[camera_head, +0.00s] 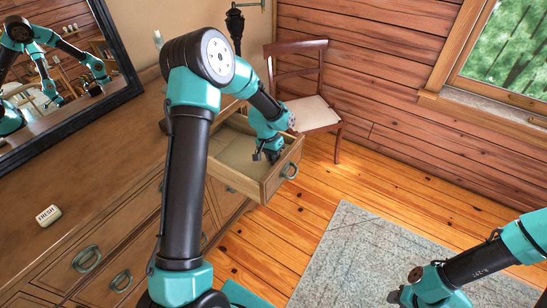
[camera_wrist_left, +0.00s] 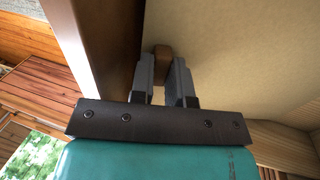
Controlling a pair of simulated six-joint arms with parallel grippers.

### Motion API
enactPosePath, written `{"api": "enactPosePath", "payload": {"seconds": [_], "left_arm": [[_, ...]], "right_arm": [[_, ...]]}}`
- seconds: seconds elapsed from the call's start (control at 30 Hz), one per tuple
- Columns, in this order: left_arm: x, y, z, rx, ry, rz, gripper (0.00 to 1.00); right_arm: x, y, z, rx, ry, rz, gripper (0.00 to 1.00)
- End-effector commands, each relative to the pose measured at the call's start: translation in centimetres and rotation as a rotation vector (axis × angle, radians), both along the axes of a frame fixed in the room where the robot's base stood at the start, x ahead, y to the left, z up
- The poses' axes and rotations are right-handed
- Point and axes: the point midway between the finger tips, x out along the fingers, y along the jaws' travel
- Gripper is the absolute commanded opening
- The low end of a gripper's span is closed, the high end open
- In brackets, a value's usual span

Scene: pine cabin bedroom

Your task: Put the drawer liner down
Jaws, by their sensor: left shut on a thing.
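The pale beige drawer liner (camera_head: 235,150) shows inside the pulled-out drawer (camera_head: 270,183). It also fills much of the left wrist view as a flat beige sheet (camera_wrist_left: 240,50). My left gripper (camera_head: 268,154) is inside the drawer opening, near its front. In the left wrist view its fingers (camera_wrist_left: 165,75) are closed on a small brown tab (camera_wrist_left: 163,52) set against the beige sheet. How high the liner sits above the drawer bottom cannot be told. My right gripper (camera_head: 397,296) is low at the right over the rug, its fingers mostly hidden.
The wooden dresser (camera_head: 110,190) carries a mirror (camera_head: 60,60) and a small white block marked FRESH (camera_head: 48,216). A chair (camera_head: 312,113) stands behind the drawer. A grey rug (camera_head: 360,250) lies on the floor. Open floor lies right of the drawer.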

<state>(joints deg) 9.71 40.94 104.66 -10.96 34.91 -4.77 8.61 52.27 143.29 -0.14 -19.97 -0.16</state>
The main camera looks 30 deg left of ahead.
Motion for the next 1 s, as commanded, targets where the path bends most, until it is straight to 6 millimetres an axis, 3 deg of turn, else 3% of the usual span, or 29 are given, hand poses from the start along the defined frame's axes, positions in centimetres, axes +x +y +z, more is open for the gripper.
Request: {"api": "enactPosePath", "payload": {"seconds": [0.33, 0.37, 0.6, 1.0], "left_arm": [[0.01, -0.01, -0.29, 0.0, 0.0, 0.0, 0.0], [0.01, -0.02, -0.24, 0.0, 0.0, 0.0, 0.19], [0.01, -0.01, -0.22, 0.0, 0.0, 0.0, 0.42], [0.05, 0.12, 0.53, 0.001, -0.002, 0.0, 0.42]], "right_arm": [[0.0, 0.0, 0.0, 0.0, 0.0, 0.0, 0.43], [0.0, 0.0, 0.0, 0.0, 0.0, 0.0, 0.43], [0.0, 0.0, 0.0, 0.0, 0.0, 0.0, 0.43], [0.0, 0.0, 0.0, 0.0, 0.0, 0.0, 0.43]]}}
